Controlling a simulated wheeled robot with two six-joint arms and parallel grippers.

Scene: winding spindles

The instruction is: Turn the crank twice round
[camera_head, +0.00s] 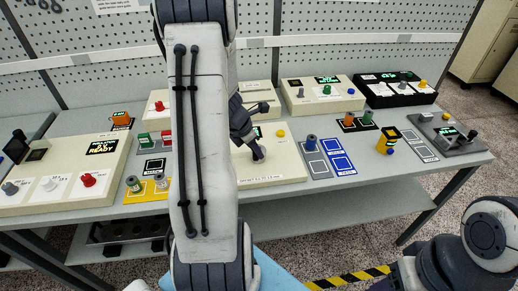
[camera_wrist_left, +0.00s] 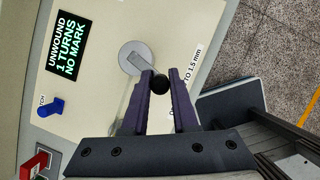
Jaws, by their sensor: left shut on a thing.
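The crank shows in the left wrist view as a round grey hub (camera_wrist_left: 132,62) on a cream panel (camera_wrist_left: 100,85), with a black knob (camera_wrist_left: 160,84) on its arm. My left gripper (camera_wrist_left: 161,92) has its two purple fingers shut around this knob. A screen (camera_wrist_left: 69,45) on the panel reads "UNWOUND, 1 TURNS, NO MARK". In the head view my left gripper (camera_head: 256,153) points down at the cream winding box (camera_head: 285,170) mid-table, and hides the crank. My right arm is at the lower right; its gripper is out of view.
A blue switch (camera_wrist_left: 50,107) and a red block (camera_wrist_left: 34,165) lie left of the crank in the wrist view. In the head view, a blue spool (camera_head: 311,142) stands right of the box. Another cream box (camera_head: 322,98) stands behind. A yellow-black spool (camera_head: 387,138) is farther right.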

